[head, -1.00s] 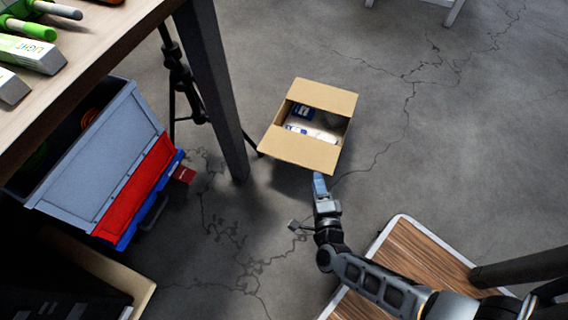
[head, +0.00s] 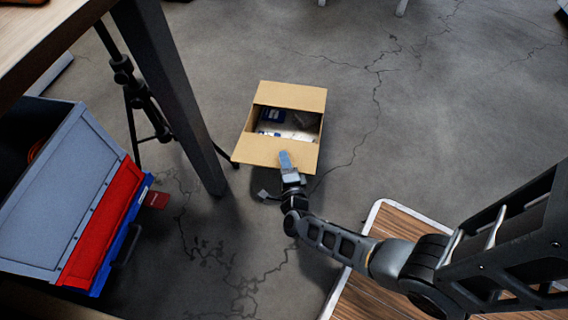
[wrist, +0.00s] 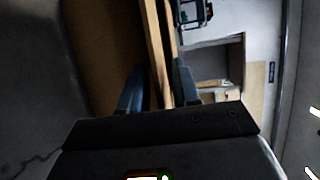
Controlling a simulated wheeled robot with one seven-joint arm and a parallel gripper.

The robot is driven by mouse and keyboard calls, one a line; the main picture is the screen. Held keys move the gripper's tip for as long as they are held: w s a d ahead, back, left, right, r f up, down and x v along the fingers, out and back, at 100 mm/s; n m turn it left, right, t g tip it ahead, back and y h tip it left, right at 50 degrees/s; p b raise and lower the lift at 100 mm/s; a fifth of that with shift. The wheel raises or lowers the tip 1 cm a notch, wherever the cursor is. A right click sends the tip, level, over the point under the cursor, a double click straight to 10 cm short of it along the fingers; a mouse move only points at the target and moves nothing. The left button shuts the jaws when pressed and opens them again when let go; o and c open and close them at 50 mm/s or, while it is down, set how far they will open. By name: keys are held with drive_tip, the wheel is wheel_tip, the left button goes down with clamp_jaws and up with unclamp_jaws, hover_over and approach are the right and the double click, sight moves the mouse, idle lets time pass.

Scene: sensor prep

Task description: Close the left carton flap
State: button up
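The cardboard carton (head: 321,134) stands on the floor, with blue and white contents showing in its opening. One flap (head: 290,96) lies along its far side and another (head: 258,153) along its near side; which is the left one I cannot tell. My gripper (head: 285,160) overlaps the near flap in the head view; contact is unclear there. In the wrist view my gripper (wrist: 157,92) has its two blue-grey fingers apart. A light cardboard edge (wrist: 156,50) shows between and beyond them, with a brown panel (wrist: 98,45) to the left.
A table leg (head: 175,100) and a black tripod (head: 132,90) stand left of the carton. A grey, red and blue case (head: 65,190) is at lower left. A wood-topped platform (head: 400,222) lies under my arm. Floor right of the carton is clear.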

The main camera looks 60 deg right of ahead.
drive_tip(key=shift+c, duration=0.3)
clamp_jaws()
idle(1.1)
